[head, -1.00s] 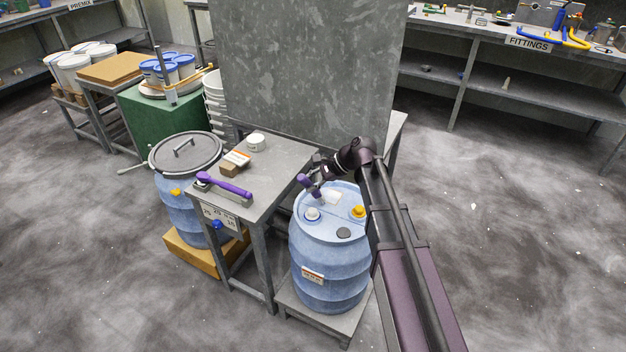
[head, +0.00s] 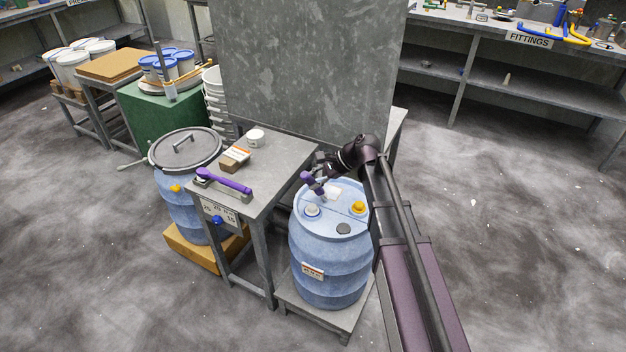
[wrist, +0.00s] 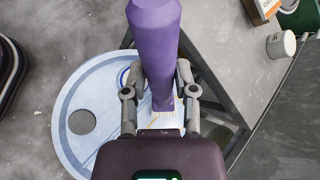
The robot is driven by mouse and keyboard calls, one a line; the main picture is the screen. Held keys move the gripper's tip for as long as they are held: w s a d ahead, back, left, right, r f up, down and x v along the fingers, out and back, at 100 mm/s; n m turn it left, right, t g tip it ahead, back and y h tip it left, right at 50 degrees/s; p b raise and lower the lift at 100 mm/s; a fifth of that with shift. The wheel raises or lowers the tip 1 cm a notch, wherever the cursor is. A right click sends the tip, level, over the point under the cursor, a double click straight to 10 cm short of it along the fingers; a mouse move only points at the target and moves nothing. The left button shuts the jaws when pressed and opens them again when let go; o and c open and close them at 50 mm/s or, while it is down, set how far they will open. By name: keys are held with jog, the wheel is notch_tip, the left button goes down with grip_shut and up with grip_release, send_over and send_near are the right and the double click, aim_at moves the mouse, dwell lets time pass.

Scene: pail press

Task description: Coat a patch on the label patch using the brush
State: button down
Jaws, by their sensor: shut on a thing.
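My gripper (wrist: 160,100) is shut on the purple handle of the brush (wrist: 155,45), above the lid of the blue drum (head: 330,250). In the head view, the brush (head: 311,181) is tilted, its head low over the lid near the white label patch (head: 334,193). In the wrist view, the pale bristles show between the fingers, over the label patch (wrist: 152,121), which my gripper partly hides. I cannot tell whether the bristles touch the patch.
The lid bears a white cap (head: 312,211), a yellow cap (head: 358,208) and a dark round plug (head: 344,228). A metal table (head: 270,180) to the left holds a purple-handled tool (head: 225,182), a small box (head: 236,158) and a white cup (head: 256,136). A grey panel (head: 310,70) stands behind.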

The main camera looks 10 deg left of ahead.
jog(key=shift+w, duration=0.1)
jog(key=shift+w+d, duration=0.3)
jog(key=shift+w, duration=0.5)
jog(key=shift+w+d, duration=0.3)
jog(key=shift+w, duration=0.5)
jog(key=shift+w+d, duration=0.3)
jog(key=shift+w, duration=0.5)
jog(key=shift+w+d, duration=0.25)
jog(key=shift+w, duration=0.5)
jog(key=shift+d, duration=0.15)
jog(key=shift+s+d, duration=0.15)
jog(key=shift+d, duration=0.3)
